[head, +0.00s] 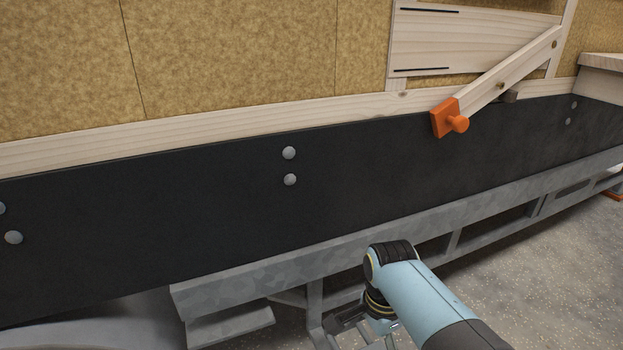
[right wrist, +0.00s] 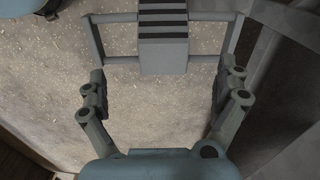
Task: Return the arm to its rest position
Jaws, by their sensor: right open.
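My right arm enters the head view from the lower right, bent at a blue and black joint. My right gripper (head: 352,332) hangs low at the bottom edge, in front of the grey trailer frame, and is partly cut off. In the right wrist view the right gripper (right wrist: 160,88) has its two fingers wide apart, with nothing between them but the speckled floor beyond. My left gripper is in neither view.
A black side board (head: 220,200) with round bolts runs above the grey metal frame (head: 270,262). An orange knob block (head: 446,117) sits on a slanted wooden bar (head: 510,72). A step with dark strips (right wrist: 163,38) lies beyond the fingers. Floor (head: 530,270) is open at right.

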